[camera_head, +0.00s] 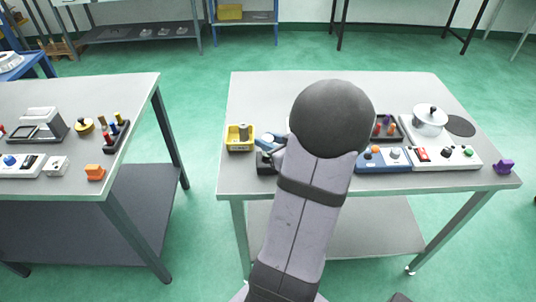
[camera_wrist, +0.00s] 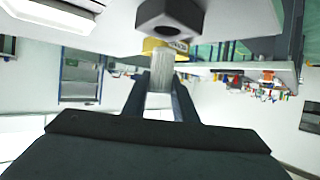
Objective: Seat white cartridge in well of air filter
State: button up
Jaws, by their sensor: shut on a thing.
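My gripper (camera_wrist: 161,82) is shut on a pale grey-white cylinder, the white cartridge (camera_wrist: 161,68), which stands between its two dark fingers. A dark block (camera_wrist: 172,16), seemingly the air filter, is close by on the table in the wrist view. In the head view a dark piece (camera_head: 265,164) shows beside my arm, partly hidden. My arm hides much of the table's middle.
Right of my arm on the table (camera_head: 245,95) are a blue-grey control box (camera_head: 383,160), a white control box (camera_head: 445,158), a lidded pot (camera_head: 430,118) and a purple piece (camera_head: 503,166). The table's back left is clear. A second table (camera_head: 130,90) stands left across a gap.

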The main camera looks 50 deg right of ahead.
jog(key=shift+f, duration=2.3)
jog(key=shift+f+b, duration=0.25)
jog(key=shift+b, duration=0.1)
jog(key=o, duration=1)
jog(key=shift+r, duration=0.1)
jog(key=shift+r, duration=0.2)
jog(key=v, duration=1.2)
jog(key=shift+f, duration=0.1)
jog(key=shift+d, duration=0.1)
